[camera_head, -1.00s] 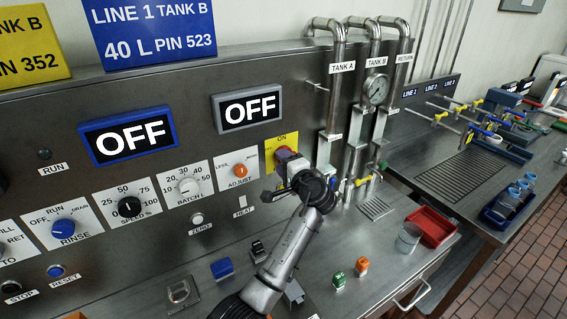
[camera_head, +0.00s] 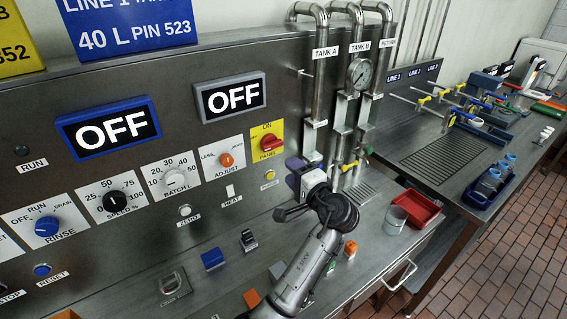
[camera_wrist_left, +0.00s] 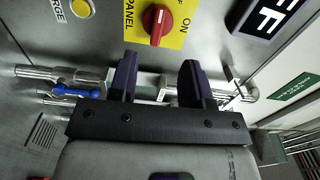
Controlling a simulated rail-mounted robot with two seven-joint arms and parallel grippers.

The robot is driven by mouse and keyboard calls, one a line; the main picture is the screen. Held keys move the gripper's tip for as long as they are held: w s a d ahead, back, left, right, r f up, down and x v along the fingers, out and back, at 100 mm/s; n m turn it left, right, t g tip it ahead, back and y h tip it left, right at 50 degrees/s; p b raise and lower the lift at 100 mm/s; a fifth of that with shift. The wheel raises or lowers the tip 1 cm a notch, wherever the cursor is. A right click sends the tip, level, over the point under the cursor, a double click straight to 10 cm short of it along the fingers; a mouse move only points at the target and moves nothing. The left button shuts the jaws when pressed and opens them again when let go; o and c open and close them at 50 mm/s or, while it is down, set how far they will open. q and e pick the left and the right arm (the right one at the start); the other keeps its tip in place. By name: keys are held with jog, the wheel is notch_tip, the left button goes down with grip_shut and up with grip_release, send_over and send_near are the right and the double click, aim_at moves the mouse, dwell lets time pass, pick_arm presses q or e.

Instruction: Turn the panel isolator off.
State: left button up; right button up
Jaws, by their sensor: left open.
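The panel isolator (camera_head: 268,142) is a red knob on a yellow plate marked ON and PANEL, on the steel panel. The knob also shows close up at the top of the left wrist view (camera_wrist_left: 158,22). Its handle lies crosswise to the direction of the ON mark. My left gripper (camera_head: 297,170) is below and right of the knob in the head view, apart from it. In the left wrist view its two dark fingers (camera_wrist_left: 157,68) are spread, with nothing between them. My right gripper is not in view.
Two displays reading OFF (camera_head: 230,97) (camera_head: 110,129) sit on the panel. The orange ADJUST knob (camera_head: 226,160) and yellow PURGE button (camera_head: 270,174) are near the isolator. Pipes with a gauge (camera_head: 360,73) rise to its right. A red tray (camera_head: 415,208) and a grey cup (camera_head: 396,219) stand on the bench.

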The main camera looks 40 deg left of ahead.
pick_arm(q)
jog(key=shift+v, duration=1.1)
